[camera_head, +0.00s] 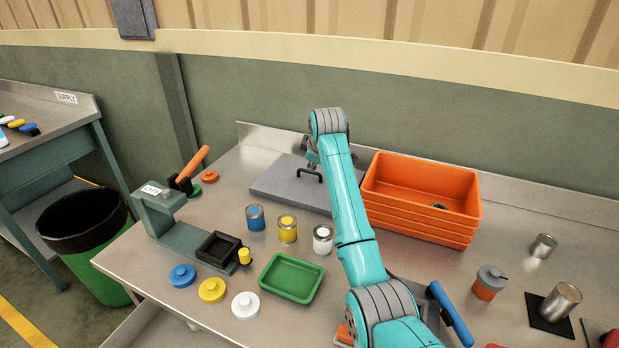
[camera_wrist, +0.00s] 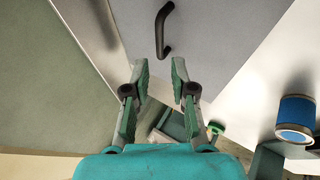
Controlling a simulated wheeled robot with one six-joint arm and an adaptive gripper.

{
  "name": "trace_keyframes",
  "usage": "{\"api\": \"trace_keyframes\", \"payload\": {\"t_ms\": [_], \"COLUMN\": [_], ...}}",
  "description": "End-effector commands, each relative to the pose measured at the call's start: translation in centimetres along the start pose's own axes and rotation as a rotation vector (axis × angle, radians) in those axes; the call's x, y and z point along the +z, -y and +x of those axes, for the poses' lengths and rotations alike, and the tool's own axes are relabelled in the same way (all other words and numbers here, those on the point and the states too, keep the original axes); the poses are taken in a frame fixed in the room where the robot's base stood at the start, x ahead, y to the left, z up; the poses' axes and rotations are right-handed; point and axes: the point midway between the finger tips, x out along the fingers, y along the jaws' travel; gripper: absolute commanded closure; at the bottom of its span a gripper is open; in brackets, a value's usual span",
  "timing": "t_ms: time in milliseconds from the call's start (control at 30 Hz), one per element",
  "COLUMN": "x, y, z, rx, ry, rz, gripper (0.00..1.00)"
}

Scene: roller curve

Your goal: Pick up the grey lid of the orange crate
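The grey lid (camera_head: 275,184) lies flat on the steel table, left of the orange crate (camera_head: 420,187). A dark bar handle (camera_head: 309,175) stands on its top. My gripper (camera_head: 312,150) hangs over the lid, close to the handle; my own arm hides part of the lid. In the wrist view the lid (camera_wrist: 215,45) fills the upper middle and its handle (camera_wrist: 162,30) shows ahead of the fingertips. There my gripper (camera_wrist: 159,68) is open, with nothing between its fingers. The handle is apart from the fingers.
Blue (camera_head: 255,217), yellow (camera_head: 287,229) and white (camera_head: 322,239) paint cans stand in front of the lid. A green tray (camera_head: 291,278) lies nearer the front. A press-like fixture (camera_head: 165,215) stands at the left. The wall runs behind the table's raised back edge.

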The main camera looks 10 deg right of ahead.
Motion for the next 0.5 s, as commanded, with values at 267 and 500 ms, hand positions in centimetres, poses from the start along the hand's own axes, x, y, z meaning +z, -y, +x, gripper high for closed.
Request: {"api": "trace_keyframes", "payload": {"t_ms": [267,500], "x": [0.0,0.0], "y": [0.0,0.0], "z": [3.1,4.8], "rx": [-0.001,-0.001], "ry": [0.001,0.001], "rz": [0.000,0.000], "gripper": [0.75,0.75]}}
